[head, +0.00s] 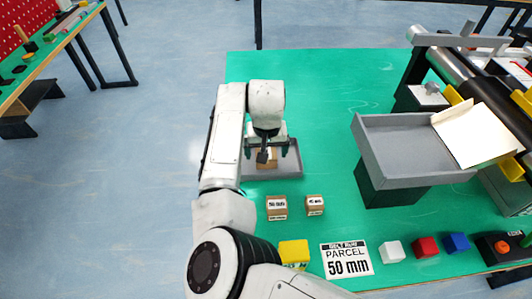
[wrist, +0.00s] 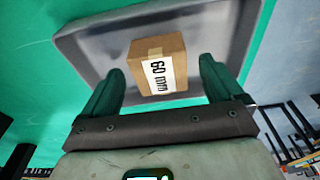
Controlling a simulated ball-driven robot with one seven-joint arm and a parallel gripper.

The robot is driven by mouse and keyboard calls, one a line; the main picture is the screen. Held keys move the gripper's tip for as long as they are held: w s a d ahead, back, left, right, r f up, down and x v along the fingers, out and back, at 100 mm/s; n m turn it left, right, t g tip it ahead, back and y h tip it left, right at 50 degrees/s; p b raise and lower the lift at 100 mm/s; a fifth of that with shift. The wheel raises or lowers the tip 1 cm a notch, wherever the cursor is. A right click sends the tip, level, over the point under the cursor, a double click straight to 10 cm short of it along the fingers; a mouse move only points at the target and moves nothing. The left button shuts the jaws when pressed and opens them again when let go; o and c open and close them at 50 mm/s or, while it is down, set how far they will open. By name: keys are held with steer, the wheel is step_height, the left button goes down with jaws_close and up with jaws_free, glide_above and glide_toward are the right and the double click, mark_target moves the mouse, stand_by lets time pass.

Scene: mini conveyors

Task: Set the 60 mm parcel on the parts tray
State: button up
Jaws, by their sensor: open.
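The 60 mm parcel (wrist: 157,66) is a brown box with a white label, and it lies within the rim of the grey parts tray (wrist: 90,45) in the wrist view. In the head view the parcel (head: 272,161) is partly hidden by my gripper (head: 267,152), and the tray (head: 293,166) sits on the green table. My gripper is open above the tray. In the wrist view its fingers (wrist: 157,82) stand either side of the parcel's near end, with gaps between them and the box.
Two smaller brown parcels (head: 276,208) (head: 315,205) stand in front of the tray. A raised grey tray (head: 385,150) and conveyor (head: 480,75) stand right.

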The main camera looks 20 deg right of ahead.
step_height(320, 180, up, 10)
steer(key=s, duration=0.1)
steer(key=shift+s+a+r, duration=0.15)
steer(key=shift+s+a, duration=0.1)
